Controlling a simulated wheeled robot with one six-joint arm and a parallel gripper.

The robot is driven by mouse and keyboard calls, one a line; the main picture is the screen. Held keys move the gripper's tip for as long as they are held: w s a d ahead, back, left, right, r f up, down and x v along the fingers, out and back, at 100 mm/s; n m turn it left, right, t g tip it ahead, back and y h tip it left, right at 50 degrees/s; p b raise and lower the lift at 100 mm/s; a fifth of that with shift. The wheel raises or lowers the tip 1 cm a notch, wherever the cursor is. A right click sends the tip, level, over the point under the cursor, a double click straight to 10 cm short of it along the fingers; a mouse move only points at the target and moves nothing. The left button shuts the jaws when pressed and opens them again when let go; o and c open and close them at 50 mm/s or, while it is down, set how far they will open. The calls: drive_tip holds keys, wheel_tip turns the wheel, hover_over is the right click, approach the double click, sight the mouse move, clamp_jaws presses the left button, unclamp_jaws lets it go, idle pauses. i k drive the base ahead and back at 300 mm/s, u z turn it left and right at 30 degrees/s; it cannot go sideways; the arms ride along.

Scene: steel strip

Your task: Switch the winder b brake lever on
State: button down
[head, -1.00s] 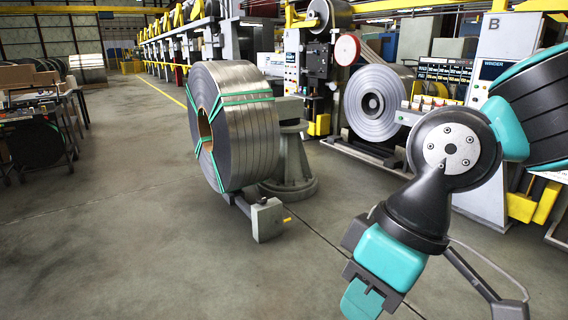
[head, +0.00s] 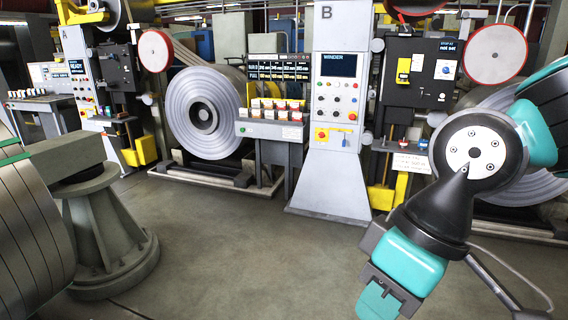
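The grey winder console marked B (head: 340,180) stands upright in the middle of the head view, with a lit screen (head: 339,64) reading WINDER. Below the screen are small coloured buttons and knobs, and a yellow plate with a red button (head: 321,134). Right of it is a black panel (head: 425,75) with a label reading "STOP AT not set" and a few small controls. I cannot tell which control is the brake lever. My gripper (head: 385,297) hangs at the bottom right, apart from the console and in front of it. Its finger gap is hidden.
A large strip coil (head: 25,220) and a grey pedestal (head: 105,230) stand close at left. A wound coil (head: 165,110) and a bench with small boxes (head: 270,130) are left of the console. Open concrete floor (head: 240,255) lies before the console.

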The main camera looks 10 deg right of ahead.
sight(400, 17)
drive_tip(key=z, duration=0.5)
drive_tip(key=i, duration=2.05)
drive_tip(key=z, duration=0.4)
drive_tip(key=i, duration=1.8)
drive_tip(key=z, duration=0.1)
